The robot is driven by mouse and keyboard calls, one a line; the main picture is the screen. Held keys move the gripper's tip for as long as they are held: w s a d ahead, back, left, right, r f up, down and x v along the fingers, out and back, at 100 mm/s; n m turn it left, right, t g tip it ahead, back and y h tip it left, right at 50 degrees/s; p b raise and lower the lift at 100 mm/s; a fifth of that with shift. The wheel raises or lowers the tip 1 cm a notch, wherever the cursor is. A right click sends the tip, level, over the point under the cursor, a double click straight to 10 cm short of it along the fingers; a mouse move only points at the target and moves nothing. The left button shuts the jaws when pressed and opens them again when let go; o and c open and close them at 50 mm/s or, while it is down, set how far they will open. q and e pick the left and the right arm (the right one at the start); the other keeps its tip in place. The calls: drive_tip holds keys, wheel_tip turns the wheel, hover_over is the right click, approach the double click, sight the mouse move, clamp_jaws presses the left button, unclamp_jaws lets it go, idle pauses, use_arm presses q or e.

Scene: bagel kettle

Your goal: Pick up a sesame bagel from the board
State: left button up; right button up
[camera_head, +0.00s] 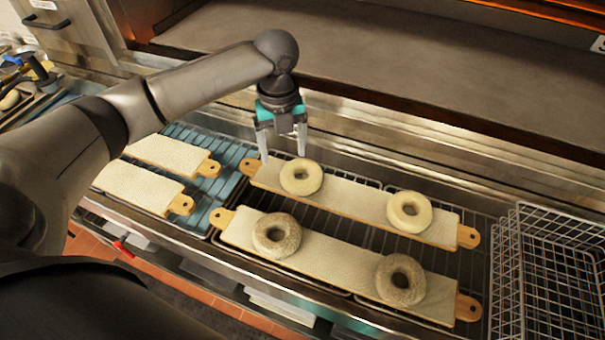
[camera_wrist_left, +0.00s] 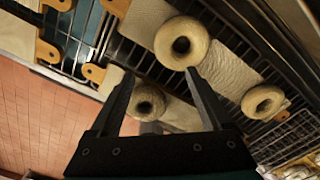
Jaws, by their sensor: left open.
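The back board (camera_head: 352,196) bears two pale bagels, a left one (camera_head: 301,177) and a right one (camera_head: 409,212). The front board (camera_head: 334,259) bears two darker, speckled bagels, a left one (camera_head: 277,236) and a right one (camera_head: 400,281). I cannot tell for sure which are sesame. My left gripper (camera_head: 283,157) is open and empty, pointing down above the left end of the back board, close to the left pale bagel. In the left wrist view, its open fingers (camera_wrist_left: 159,74) have nothing between them; one pale bagel (camera_wrist_left: 181,43) shows beyond the tips. My right gripper is not in view.
Two empty boards (camera_head: 139,187) lie on the rack to the left. Wire baskets (camera_head: 549,275) stand at the right end. A metal ledge (camera_head: 380,142) and a dark oven deck (camera_head: 330,45) run behind the boards. Tiled floor (camera_wrist_left: 40,125) shows below the counter.

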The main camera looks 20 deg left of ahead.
use_arm(q)
hover_over(288, 175)
drive_tip(key=s, duration=0.1)
wheel_tip(288, 175, down, 4)
drive_tip(key=shift+s+f, duration=0.1)
drive_tip(key=shift+f, duration=0.35)
drive_tip(key=f, duration=0.2)
drive_tip(key=w+f, duration=0.1)
drive_tip(key=f, duration=0.2)
drive_tip(key=shift+w+b, duration=0.1)
drive_tip(key=shift+b, duration=0.25)
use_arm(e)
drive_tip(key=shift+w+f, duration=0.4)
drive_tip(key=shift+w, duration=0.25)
use_arm(q)
drive_tip(key=shift+r, duration=0.1)
clamp_jaws()
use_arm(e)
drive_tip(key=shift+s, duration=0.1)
